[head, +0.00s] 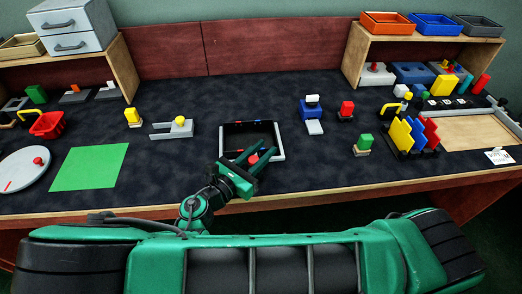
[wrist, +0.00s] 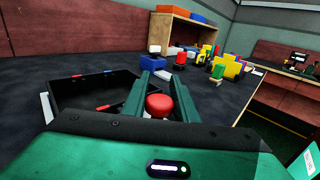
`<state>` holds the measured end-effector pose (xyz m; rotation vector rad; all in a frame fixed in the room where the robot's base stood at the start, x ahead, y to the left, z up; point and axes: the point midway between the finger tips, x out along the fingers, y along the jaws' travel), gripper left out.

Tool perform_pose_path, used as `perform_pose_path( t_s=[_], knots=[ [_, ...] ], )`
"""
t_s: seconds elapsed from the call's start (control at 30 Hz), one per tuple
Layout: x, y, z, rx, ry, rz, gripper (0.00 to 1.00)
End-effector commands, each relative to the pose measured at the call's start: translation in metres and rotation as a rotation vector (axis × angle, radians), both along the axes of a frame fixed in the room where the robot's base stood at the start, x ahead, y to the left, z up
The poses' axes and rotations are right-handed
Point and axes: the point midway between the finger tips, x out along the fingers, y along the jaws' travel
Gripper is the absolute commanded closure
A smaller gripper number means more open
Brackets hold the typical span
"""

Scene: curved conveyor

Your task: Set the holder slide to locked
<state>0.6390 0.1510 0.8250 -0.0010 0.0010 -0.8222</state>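A dark shallow tray-like holder (head: 281,143) with a pale rim lies on the mid table. It has small red and blue marks along its back edge and also shows in the wrist view (wrist: 100,90), left of my fingers. A round red knob (wrist: 159,104) is at the holder's near right side and shows in the head view too (head: 253,159). My gripper (head: 258,156) is open, with its two green fingers (wrist: 155,75) apart and the knob between them in the wrist view. I cannot tell whether they touch it. The slide under the knob is hidden.
A blue block with a white top (head: 312,108) stands right of the holder. A grey fixture with a yellow knob (head: 180,123) is to its left. Bare table lies between these things.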

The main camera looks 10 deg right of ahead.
Motion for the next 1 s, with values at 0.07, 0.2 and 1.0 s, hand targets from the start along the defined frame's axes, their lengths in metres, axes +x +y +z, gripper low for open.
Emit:
perform_pose_path(
  t_s=[0.07, 0.2, 1.0],
  knots=[
    [0.0, 0.001, 0.0, 0.001, -0.001, 0.001, 1.0],
    [0.002, 0.001, 0.0, 0.001, 0.0, 0.001, 1.0],
    [0.035, 0.002, 0.0, 0.002, -0.002, 0.005, 0.57]
  ],
)
